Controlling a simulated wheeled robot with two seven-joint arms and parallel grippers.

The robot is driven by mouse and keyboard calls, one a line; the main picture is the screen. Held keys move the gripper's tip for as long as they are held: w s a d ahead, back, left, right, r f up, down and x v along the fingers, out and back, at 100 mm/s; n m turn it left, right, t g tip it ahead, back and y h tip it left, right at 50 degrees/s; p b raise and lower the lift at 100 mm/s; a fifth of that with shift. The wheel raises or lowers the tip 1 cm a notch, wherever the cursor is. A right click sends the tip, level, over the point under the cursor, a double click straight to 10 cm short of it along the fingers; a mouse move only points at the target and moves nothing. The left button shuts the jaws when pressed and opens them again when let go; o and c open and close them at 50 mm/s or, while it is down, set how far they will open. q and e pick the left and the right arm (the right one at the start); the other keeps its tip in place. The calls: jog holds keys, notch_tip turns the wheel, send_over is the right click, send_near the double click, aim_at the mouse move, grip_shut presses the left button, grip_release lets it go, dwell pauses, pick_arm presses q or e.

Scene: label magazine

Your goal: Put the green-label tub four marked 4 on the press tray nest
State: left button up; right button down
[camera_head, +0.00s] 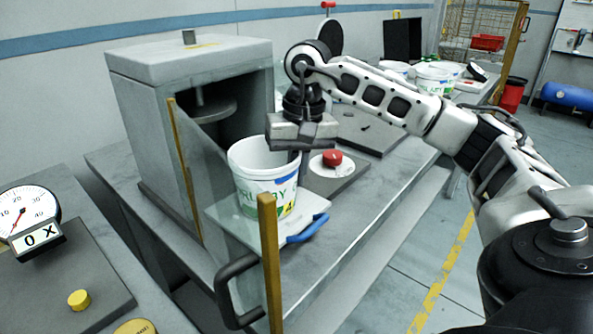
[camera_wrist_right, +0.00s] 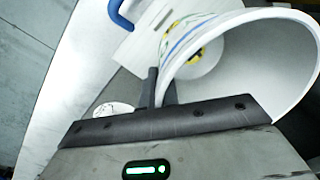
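A white open tub (camera_head: 262,163) with a green, blue and yellow label and a yellow mark reading 4 is upright at the press front. It stands over the pale press tray (camera_head: 225,212), which has a blue handle (camera_head: 306,230). I cannot tell whether its base touches the tray; the nest is hidden under it. My right gripper (camera_head: 302,165) is at the tub's right rim. In the right wrist view, its fingers (camera_wrist_right: 161,88) are close together at the tub wall (camera_wrist_right: 235,75), pinching it. My left gripper is not in view.
The grey press (camera_head: 190,60) with an open front stands behind the tray. A red knob (camera_head: 332,157) is right of the tub. An upright yellow post (camera_head: 269,265) and black handle (camera_head: 228,290) are in front. More white tubs (camera_head: 433,77) stand at the back right.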

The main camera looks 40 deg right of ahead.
jog(key=c, duration=1.7)
grip_release()
jog(key=shift+f, duration=0.1)
pick_arm(q)
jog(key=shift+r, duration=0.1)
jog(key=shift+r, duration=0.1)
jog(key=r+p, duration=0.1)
jog(key=p, duration=0.3)
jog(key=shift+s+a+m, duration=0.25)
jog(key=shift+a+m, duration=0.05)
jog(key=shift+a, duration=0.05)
pick_arm(e)
jog(key=r, duration=0.8)
jog(key=d+r, duration=0.1)
jog(key=r, duration=0.3)
jog(key=shift+s+r, duration=0.15)
jog(key=shift+s, duration=0.1)
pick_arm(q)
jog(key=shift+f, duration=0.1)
pick_arm(e)
jog(key=shift+s, duration=0.1)
